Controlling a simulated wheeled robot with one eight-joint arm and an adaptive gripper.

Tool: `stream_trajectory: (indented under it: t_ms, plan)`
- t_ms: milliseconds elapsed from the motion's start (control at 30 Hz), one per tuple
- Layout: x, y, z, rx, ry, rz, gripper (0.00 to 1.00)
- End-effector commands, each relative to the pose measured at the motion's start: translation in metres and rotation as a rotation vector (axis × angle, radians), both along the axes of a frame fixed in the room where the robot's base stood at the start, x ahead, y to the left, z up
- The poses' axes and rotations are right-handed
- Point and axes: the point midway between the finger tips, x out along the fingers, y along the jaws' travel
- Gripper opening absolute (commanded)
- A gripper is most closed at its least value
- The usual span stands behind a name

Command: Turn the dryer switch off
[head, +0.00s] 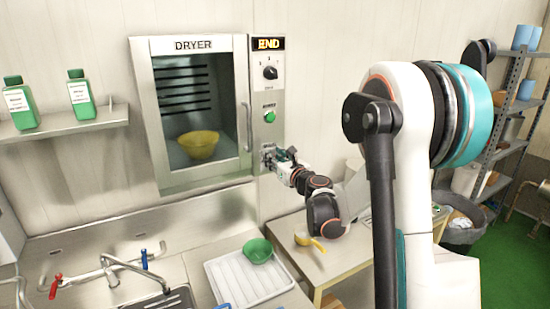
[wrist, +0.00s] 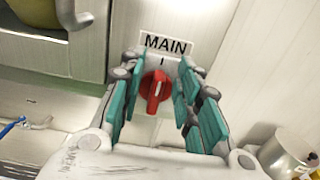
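The dryer (head: 195,45) hangs on the wall with its glass door shut, and its display (head: 268,43) reads END. The red rotary dryer switch (wrist: 155,92) sits below a MAIN label, its handle close to upright under an "I" mark. My gripper (wrist: 160,72) is open, with its teal fingers on either side of the red switch; a gap shows on both sides. In the head view my gripper (head: 277,157) is at the bottom of the dryer's control panel and hides the switch there.
Above the switch are a black dial (head: 270,73) and a green button (head: 270,116). A yellow bowl (head: 199,144) is inside the dryer. Below are a sink, a white tray (head: 233,292) with a green bowl (head: 258,250), and a table. A metal pot (wrist: 288,152) shows lower right.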

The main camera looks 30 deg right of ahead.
Motion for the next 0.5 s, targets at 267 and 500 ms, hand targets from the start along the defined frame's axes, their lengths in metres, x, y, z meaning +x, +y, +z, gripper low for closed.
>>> stream_trajectory:
  t_ms: [267, 500]
  plan:
    - [-0.0003, -0.0001, 0.0000, 0.000, 0.000, 0.000, 0.00]
    - [-0.0003, 0.0003, -0.0004, -0.012, 0.000, 0.000, 0.00]
